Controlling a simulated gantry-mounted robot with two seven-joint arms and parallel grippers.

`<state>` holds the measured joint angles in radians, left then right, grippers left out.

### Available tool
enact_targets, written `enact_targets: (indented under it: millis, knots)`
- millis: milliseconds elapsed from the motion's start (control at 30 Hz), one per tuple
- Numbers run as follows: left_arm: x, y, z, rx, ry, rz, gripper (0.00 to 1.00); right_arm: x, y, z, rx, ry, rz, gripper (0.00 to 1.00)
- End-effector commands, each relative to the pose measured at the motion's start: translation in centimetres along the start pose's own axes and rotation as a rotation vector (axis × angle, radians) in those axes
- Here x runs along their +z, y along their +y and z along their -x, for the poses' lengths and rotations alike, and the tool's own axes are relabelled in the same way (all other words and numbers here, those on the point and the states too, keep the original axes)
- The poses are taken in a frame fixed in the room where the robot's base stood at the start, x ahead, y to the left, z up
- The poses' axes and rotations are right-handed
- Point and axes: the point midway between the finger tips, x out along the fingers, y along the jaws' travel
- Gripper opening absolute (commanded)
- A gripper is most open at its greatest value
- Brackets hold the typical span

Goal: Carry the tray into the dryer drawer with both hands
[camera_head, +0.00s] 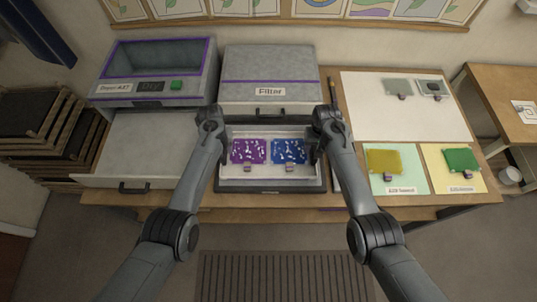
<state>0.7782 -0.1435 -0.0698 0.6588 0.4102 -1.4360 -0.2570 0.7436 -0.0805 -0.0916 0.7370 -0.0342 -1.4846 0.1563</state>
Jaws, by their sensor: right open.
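A pale tray (270,131) sits at the middle of the bench, in front of the box marked Filter. A purple speckled piece (249,151) and a blue speckled piece (290,151) lie side by side in it. The dryer (155,72) stands at the back left, and its drawer (140,150) is pulled out toward me and looks empty. My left gripper (220,154) is at the tray's left edge, mostly hidden by its own wrist; its jaws cannot be made out. My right gripper (317,152) is open at the tray's right edge.
The Filter box (270,75) has a handle at its front and stands right of the dryer. A white board (408,105), green mat (398,183) and yellow mat (453,177) with coloured pieces lie to the right. Dark racks (35,125) stand at the far left.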

Motion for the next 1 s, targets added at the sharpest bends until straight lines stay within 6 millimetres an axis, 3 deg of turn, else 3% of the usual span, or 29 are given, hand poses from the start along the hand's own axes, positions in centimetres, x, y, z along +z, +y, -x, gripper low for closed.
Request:
enact_targets:
  millis: [200, 567, 900, 1000]
  knots:
    - [0.0, 0.0, -1.2, 0.001, 0.000, 0.001, 0.51, 0.0, 0.0, -1.2, 0.000, 0.001, 0.000, 0.51]
    - [0.0, 0.1, -1.5, 0.001, 0.001, 0.001, 0.51, 0.0, 0.0, -1.5, 0.000, 0.001, 0.000, 0.51]
    - [0.0, 0.1, -1.5, 0.001, 0.001, 0.001, 0.02, 0.0, 0.0, -1.5, 0.000, 0.001, 0.000, 0.02]
    - [0.0, 0.1, -1.5, 0.001, 0.001, 0.001, 0.00, 0.0, 0.0, -1.5, 0.000, 0.001, 0.001, 0.00]
